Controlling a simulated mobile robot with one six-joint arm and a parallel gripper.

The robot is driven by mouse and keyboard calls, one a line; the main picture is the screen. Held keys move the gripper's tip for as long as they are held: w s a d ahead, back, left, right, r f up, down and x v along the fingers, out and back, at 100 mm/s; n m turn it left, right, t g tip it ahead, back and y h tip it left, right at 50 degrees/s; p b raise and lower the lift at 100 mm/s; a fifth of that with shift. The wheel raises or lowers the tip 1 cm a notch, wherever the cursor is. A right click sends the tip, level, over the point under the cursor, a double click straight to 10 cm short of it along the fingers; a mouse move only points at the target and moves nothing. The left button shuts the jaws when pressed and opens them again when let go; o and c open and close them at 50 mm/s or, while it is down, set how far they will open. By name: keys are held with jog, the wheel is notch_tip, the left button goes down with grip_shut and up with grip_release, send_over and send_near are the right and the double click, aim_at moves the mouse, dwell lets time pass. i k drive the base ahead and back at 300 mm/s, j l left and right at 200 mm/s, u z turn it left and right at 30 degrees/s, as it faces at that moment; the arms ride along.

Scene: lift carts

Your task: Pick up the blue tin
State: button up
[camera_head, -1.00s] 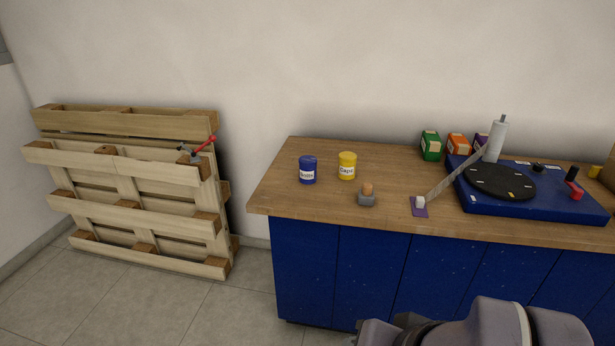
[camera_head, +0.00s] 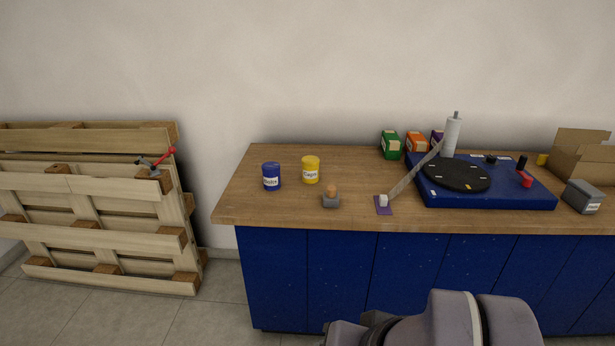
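The blue tin (camera_head: 271,177) stands upright near the left end of the wooden worktop (camera_head: 275,208). It has a white label with dark lettering. A yellow tin (camera_head: 311,170) stands just to its right, with a small gap between them. Part of my grey arm shows at the bottom, in front of the blue cabinet. My gripper itself cannot be made out, so its fingers and what they hold are hidden.
A small grey block with an orange-brown knob (camera_head: 331,198) sits right of the tins. Further right are a blue turntable unit (camera_head: 485,200), several coloured boxes, a grey box (camera_head: 583,197) and a cardboard box (camera_head: 583,155). Wooden pallets (camera_head: 90,235) lean against the wall at left.

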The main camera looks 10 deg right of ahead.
aim_at(272, 181)
jog(key=i+j, duration=0.2)
jog(key=i, duration=0.35)
jog(key=i+j, duration=0.2)
jog(key=i, duration=0.35)
jog(key=i+j, duration=0.2)
jog(key=i, duration=0.35)
jog(key=i+j, duration=0.25)
jog(key=i, duration=0.25)
